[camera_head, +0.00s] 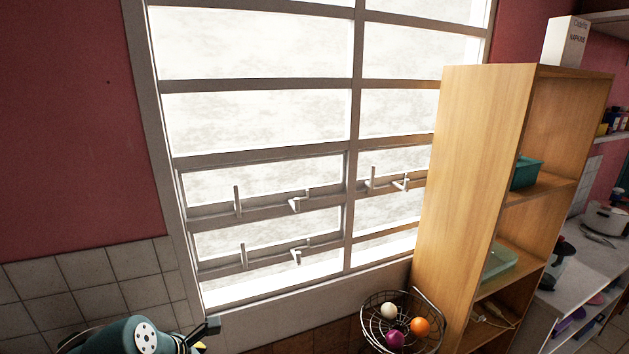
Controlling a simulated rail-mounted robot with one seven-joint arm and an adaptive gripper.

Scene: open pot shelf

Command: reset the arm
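Part of my arm shows at the bottom left edge, with a teal housing and a round pale plate. A dark angular piece beside it looks like part of my gripper (207,329), low in front of the window. The rest of the gripper is cut off by the frame's lower edge. I cannot tell whether it is open or shut, or whether it holds anything. The open wooden shelf (473,150) stands well to the right of it.
A wire basket (370,337) with a white, an orange and a purple round item stands left of the shelf. A barred window (255,125) fills the middle. A white box (566,42) tops the shelf; teal containers (526,172) sit inside. A counter (577,290) lies right.

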